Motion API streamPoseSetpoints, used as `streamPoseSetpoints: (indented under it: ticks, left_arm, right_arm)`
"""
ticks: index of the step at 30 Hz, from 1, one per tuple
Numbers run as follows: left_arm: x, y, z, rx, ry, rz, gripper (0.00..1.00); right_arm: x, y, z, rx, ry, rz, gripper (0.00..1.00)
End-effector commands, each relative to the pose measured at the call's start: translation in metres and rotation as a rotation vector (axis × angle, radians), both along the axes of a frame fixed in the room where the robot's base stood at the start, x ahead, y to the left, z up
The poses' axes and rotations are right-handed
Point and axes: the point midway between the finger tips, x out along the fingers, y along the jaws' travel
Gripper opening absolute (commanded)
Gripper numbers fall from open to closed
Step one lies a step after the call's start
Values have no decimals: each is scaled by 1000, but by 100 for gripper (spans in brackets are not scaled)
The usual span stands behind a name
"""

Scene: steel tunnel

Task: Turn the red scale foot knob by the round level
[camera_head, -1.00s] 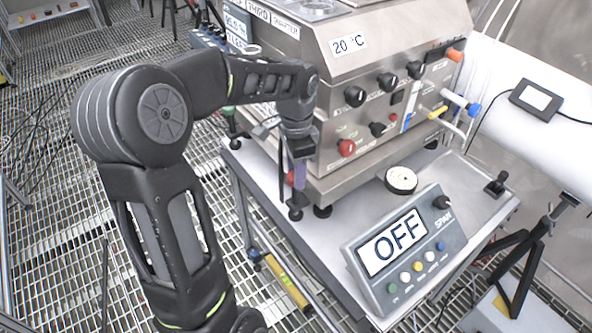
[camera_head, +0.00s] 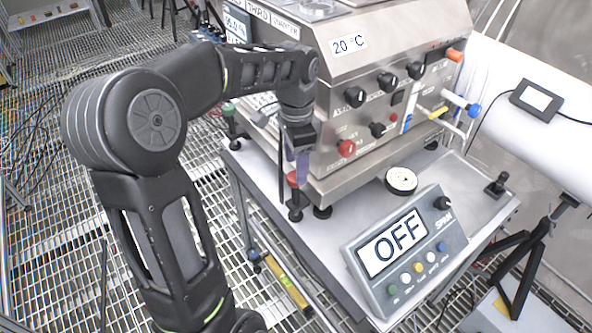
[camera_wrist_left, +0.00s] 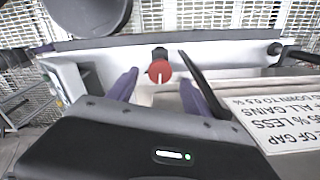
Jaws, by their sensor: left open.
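The red foot knob (camera_head: 293,180) sits at the near left corner of the bench, partly hidden by my left gripper (camera_head: 299,160). In the left wrist view the red knob (camera_wrist_left: 159,71) is round with a pale line on its face. It shows between the two purple fingers of my left gripper (camera_wrist_left: 160,90), which is open and empty. The knob appears just beyond the fingertips; I cannot tell whether they touch it. A round white-faced disc with a dark rim (camera_head: 401,180), possibly the round level, sits on the bench top. My right gripper is not in view.
A steel machine (camera_head: 380,100) with several knobs stands close behind the gripper. A grey display box (camera_head: 408,250) reading OFF is at the front. A dark thin rod (camera_wrist_left: 200,82) shows beside the right finger. A yellow spirit level (camera_head: 287,284) lies low beside the bench.

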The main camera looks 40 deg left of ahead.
Motion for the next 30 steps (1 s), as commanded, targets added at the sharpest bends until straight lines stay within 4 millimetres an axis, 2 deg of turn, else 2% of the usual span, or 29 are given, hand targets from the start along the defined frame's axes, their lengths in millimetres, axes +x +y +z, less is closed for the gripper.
streamPoseSetpoints:
  ticks: [4,9,30]
  left_arm:
    - [1,0,26,1,-6,-1,59]
    - [1,0,44,0,-2,-1,59]
    - [0,0,47,-1,-1,-1,59]
  right_arm:
    - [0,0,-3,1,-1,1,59]
    - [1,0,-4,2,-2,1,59]
    - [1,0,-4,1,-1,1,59]
